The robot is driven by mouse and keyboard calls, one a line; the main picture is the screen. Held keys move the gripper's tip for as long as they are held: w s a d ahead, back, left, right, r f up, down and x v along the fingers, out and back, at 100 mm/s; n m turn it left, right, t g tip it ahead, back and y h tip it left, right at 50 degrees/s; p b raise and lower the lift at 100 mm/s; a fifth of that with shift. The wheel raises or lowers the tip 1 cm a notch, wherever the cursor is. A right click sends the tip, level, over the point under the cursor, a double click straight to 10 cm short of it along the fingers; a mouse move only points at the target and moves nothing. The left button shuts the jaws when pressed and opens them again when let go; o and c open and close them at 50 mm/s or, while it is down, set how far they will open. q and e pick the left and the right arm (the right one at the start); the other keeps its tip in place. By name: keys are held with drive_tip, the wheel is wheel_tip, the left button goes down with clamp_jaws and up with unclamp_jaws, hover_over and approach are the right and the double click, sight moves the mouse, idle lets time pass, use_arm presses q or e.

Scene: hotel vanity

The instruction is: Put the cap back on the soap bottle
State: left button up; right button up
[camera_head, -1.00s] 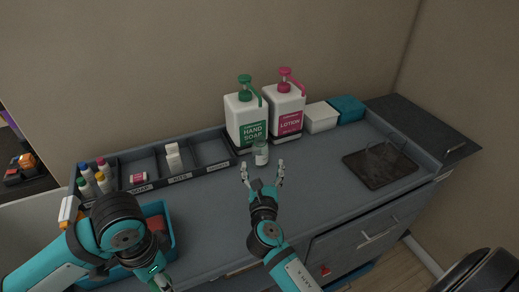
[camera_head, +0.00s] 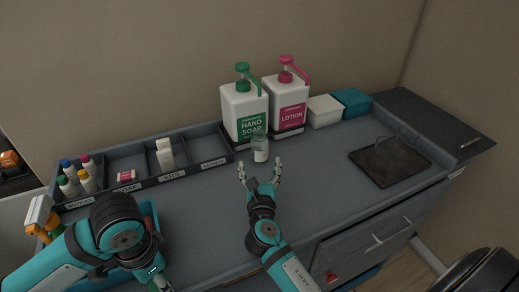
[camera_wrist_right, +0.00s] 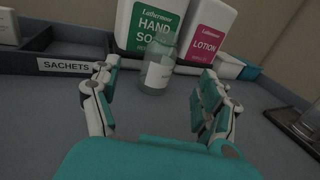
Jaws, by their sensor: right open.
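A small clear bottle with a white label (camera_head: 260,150) stands upright on the counter, in front of the large white hand soap bottle (camera_head: 242,100) with its green pump. The small bottle also shows in the right wrist view (camera_wrist_right: 160,72); I see no distinct coloured cap on it. My right gripper (camera_head: 260,168) is open and empty, just in front of the small bottle; its fingers (camera_wrist_right: 158,100) spread to either side of it in the wrist view, apart from it. I cannot make out a loose cap.
A lotion bottle (camera_head: 289,103) stands beside the soap. A dark sectioned tray (camera_head: 205,165) holds several small capped bottles (camera_head: 84,181) at left. White (camera_head: 324,111) and teal (camera_head: 352,102) boxes and a dark tray (camera_head: 382,177) are at right. A blue bin (camera_head: 147,207) lies partly behind my left arm.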

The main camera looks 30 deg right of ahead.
sight(259, 148)
use_arm(q)
drive_tip(key=shift+w+r+p, duration=0.15)
drive_tip(key=shift+r+p, duration=0.3)
drive_tip(key=shift+p, duration=0.05)
use_arm(e)
drive_tip(key=x, duration=0.6)
drive_tip(key=shift+w+d, duration=0.15)
drive_tip(key=shift+w, duration=0.15)
drive_tip(key=shift+w+f, duration=0.1)
use_arm(q)
drive_tip(key=shift+r, duration=0.1)
use_arm(e)
drive_tip(key=shift+w+d, duration=0.1)
use_arm(q)
drive_tip(key=shift+r, duration=0.2)
use_arm(e)
drive_tip(key=x, duration=0.5)
drive_tip(key=shift+d+f, duration=0.1)
drive_tip(key=c, duration=1.4)
use_arm(q)
drive_tip(key=shift+p, duration=0.3)
